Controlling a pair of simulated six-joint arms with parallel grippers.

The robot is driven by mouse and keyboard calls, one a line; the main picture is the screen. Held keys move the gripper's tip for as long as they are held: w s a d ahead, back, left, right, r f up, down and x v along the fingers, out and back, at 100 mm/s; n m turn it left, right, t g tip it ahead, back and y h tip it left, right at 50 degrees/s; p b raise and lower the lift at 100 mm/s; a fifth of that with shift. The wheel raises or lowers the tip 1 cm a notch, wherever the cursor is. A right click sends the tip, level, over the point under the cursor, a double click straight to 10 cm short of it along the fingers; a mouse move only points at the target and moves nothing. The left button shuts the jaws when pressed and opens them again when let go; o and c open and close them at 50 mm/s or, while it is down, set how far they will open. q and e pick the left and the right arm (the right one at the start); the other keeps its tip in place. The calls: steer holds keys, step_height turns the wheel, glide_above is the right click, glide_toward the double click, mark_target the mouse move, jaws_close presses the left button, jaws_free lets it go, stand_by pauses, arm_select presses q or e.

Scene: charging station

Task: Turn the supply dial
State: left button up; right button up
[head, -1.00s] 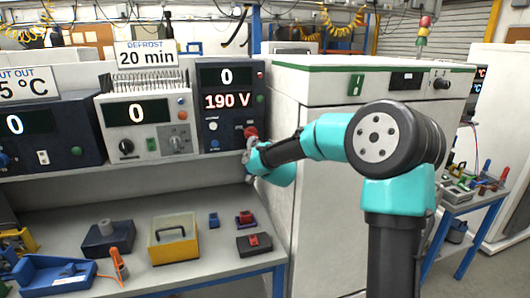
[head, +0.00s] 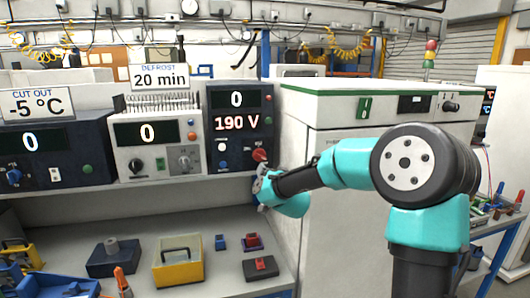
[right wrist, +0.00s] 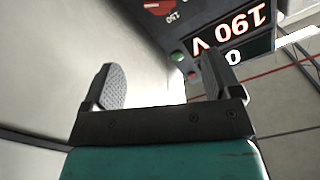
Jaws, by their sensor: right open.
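The supply unit (head: 240,150) is a dark box on the shelf. Its displays read 0 and 190 V. Its red dial (head: 260,155) is at the lower right of the front; part of it also shows at the top of the right wrist view (right wrist: 156,5). My right gripper (head: 265,189) is just below the dial, in front of the shelf edge. In the right wrist view its two fingers (right wrist: 166,78) are spread with nothing between them, and the dial lies beyond them, apart. My left gripper is not in view.
A white unit (head: 158,140) and a dark cut-out unit (head: 45,155) stand left of the supply. A large white cabinet (head: 345,220) is close on the right. The bench below holds a yellow box (head: 178,265) and several small parts.

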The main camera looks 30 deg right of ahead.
mark_target(260, 158)
steer(key=n, duration=0.2)
steer(key=f+n, duration=0.1)
steer(key=n, duration=0.1)
steer(key=shift+w, duration=0.2)
steer(key=shift+w, duration=0.15)
steer(key=x, duration=1.7)
steer(key=shift+r, duration=0.1)
steer(key=c, duration=0.9)
steer(key=shift+c, duration=0.2)
steer(key=shift+m, duration=0.4)
